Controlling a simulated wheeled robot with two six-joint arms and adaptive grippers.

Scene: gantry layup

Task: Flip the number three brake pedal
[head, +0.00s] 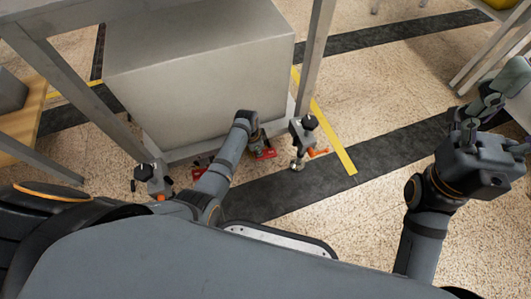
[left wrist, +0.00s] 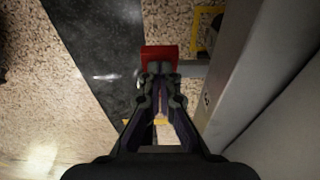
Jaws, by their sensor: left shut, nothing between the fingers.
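A red brake pedal (head: 266,154) shows low at the base of the large grey box, beside my left gripper (head: 257,145). In the left wrist view a red pedal (left wrist: 160,53) lies just beyond the tips of my left gripper (left wrist: 160,70). The fingers are together with nothing between them. They overlap the pedal's near edge in the picture; I cannot tell whether they touch it. Another red part (head: 198,173) shows further left, partly hidden by my left arm. No pedal number is readable. My right gripper (head: 490,112) is raised at the right, away from the pedals; its finger opening is unclear.
The large grey box (head: 200,75) stands between metal frame legs (head: 314,55). A caster-like foot (head: 303,135) with an orange lever (head: 318,152) is right of my left gripper; a similar foot (head: 152,178) is left. Speckled floor with a dark strip (head: 300,188) is open in front.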

